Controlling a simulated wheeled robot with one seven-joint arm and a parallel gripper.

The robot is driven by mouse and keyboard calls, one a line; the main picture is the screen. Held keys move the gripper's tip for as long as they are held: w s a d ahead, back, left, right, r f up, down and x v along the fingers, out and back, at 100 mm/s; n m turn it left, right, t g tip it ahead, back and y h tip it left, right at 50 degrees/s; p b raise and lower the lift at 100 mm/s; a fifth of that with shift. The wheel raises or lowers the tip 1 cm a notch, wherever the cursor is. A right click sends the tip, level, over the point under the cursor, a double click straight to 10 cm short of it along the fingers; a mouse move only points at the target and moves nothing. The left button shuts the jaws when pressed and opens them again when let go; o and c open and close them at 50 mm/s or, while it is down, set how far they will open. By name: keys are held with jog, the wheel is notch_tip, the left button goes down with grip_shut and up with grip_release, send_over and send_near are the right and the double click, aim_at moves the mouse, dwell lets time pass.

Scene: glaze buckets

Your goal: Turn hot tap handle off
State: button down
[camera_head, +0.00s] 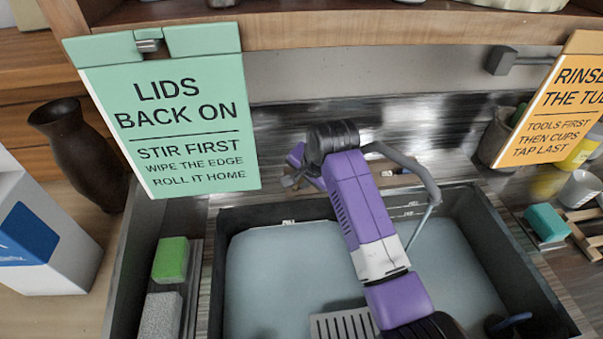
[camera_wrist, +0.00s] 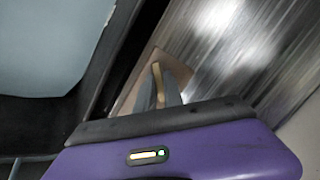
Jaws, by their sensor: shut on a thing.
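My gripper (camera_wrist: 159,72) is shut on a narrow tan piece (camera_wrist: 159,88) between its grey fingers in the wrist view, beside the sink edge; this appears to be the tap handle. In the head view my gripper (camera_head: 288,181) is at the back left of the sink, partly hidden by my purple hand. The grey curved tap spout (camera_head: 412,167) arches out behind my arm, with a thin pale line below its end. I cannot tell whether this line is running water. The tap base is mostly hidden, and no hot mark shows.
The dark-rimmed sink (camera_head: 478,215) holds pale blue water around a slotted grate (camera_head: 342,325). A green sign (camera_head: 165,115) hangs at left and an orange sign (camera_head: 548,105) at right, both near my arm. A dark vase (camera_head: 78,155) stands left. A shelf edge (camera_head: 350,28) runs above.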

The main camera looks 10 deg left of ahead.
jog(key=m+p, duration=0.1)
jog(key=m, duration=0.1)
jog(key=m+p, duration=0.1)
jog(key=m, duration=0.1)
jog(key=shift+s+r+t+y+p, duration=0.1)
jog(key=shift+t+y+p, duration=0.2)
jog(key=shift+p, duration=0.05)
jog(key=shift+d+m+t+p, duration=0.15)
jog(key=shift+m+t+p, duration=0.5)
jog(key=shift+m, duration=1.55)
jog(key=shift+f+g+p, duration=0.2)
jog(key=shift+g+p, duration=0.05)
jog(key=shift+p, duration=0.05)
jog(key=c, duration=1.5)
grip_release()
jog(key=shift+o, duration=0.2)
jog(key=shift+r, duration=0.1)
jog(key=v, duration=0.7)
jog(key=shift+s+d+r+b, duration=0.15)
jog(key=shift+s+d+b, duration=0.1)
jog(key=shift+b, duration=0.2)
jog(key=shift+w+y, duration=0.1)
jog(key=shift+y, duration=0.2)
